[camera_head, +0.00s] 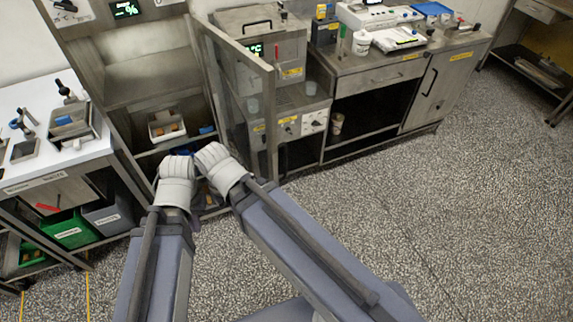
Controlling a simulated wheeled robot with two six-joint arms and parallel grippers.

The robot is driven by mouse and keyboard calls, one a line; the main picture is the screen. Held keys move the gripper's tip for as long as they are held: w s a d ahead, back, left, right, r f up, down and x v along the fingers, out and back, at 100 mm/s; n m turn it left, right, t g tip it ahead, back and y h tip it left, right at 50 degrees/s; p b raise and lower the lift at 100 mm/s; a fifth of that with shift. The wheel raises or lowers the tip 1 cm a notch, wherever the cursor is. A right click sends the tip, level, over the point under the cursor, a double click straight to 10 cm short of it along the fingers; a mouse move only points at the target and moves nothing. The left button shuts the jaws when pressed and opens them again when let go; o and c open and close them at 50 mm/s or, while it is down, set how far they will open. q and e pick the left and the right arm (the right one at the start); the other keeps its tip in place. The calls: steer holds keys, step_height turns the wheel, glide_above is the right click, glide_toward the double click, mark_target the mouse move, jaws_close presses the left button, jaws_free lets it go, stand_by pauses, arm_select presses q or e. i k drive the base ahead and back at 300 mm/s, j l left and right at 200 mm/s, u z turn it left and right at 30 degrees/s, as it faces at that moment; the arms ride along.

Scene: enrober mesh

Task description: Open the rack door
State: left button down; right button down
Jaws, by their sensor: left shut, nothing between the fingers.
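The rack door (240,92) is a glazed panel in a metal frame. It stands swung out from the right side of the tall steel rack (140,60), so the rack's front is open. My left gripper (181,158) is low in front of the rack opening, shut and empty, apart from the door. My right arm's wrist (221,170) is close beside it, left of the door's lower part. The right fingers are hidden behind the wrist, so their state is unclear.
A white bin (167,126) sits inside the rack. A white-topped bench (35,160) with green (68,230) and grey (108,214) bins below stands left. A steel counter (375,75) stands right, behind the door. The speckled floor (460,200) is clear at right.

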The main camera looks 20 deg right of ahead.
mark_target(202, 27)
steer(key=l+z, duration=0.45)
steer(key=l, duration=2)
